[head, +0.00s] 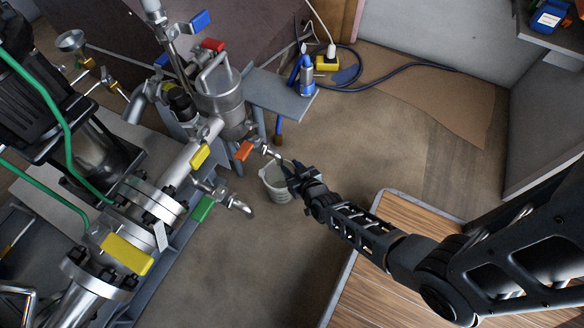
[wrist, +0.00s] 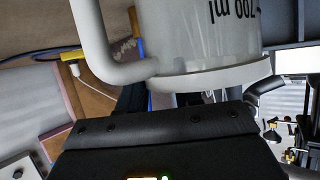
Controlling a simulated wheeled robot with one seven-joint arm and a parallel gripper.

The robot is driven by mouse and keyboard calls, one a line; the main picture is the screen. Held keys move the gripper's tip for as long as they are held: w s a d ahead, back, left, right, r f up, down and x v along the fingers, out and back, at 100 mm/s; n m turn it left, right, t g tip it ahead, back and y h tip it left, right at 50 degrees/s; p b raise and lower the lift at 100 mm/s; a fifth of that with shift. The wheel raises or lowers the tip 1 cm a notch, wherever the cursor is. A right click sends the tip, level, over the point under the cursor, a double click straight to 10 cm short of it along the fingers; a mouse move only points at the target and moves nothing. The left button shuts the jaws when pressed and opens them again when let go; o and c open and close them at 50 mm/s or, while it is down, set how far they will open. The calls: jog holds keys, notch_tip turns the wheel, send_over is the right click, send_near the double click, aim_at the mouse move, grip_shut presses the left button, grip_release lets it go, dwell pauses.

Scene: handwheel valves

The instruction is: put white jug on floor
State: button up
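The white jug (head: 276,186) is in the middle of the head view, upright with its open top showing, below a small tap with an orange handle. My gripper (head: 292,178) is at the right side of its rim, shut on the jug. In the wrist view the jug (wrist: 205,40) fills the upper middle, upside down in the picture, with its handle on the left and "700 ml" printed on its side. Dark finger parts show just below its rim; their tips are mostly hidden. The gap between the jug's base and the floor (head: 300,255) cannot be made out.
Pipework with yellow, green, orange, red and blue valve handles (head: 200,157) stands left of the jug. A grey shelf (head: 275,95) with a blue device is behind it. A wooden-topped surface (head: 400,290) is at lower right. Bare floor lies in front and to the right.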

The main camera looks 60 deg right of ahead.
jog(key=shift+o, duration=0.6)
jog(key=shift+r, duration=0.25)
jog(key=p+v, duration=0.5)
jog(key=v, duration=0.7)
jog(key=s+a+r+n+t+y, duration=0.1)
jog(key=s+a+r, duration=0.3)
jog(key=r, duration=0.9)
jog(key=s+a+r+n+t+y, duration=0.1)
jog(key=s+a+r+n+y, duration=0.2)
jog(key=r, duration=1)
jog(key=s+a+r+n+t+y, duration=0.2)
jog(key=s+a+r, duration=0.3)
jog(key=r, duration=0.9)
jog(key=shift+s+a+n+y, duration=0.4)
jog(key=shift+a, duration=0.45)
jog(key=shift+o, duration=0.2)
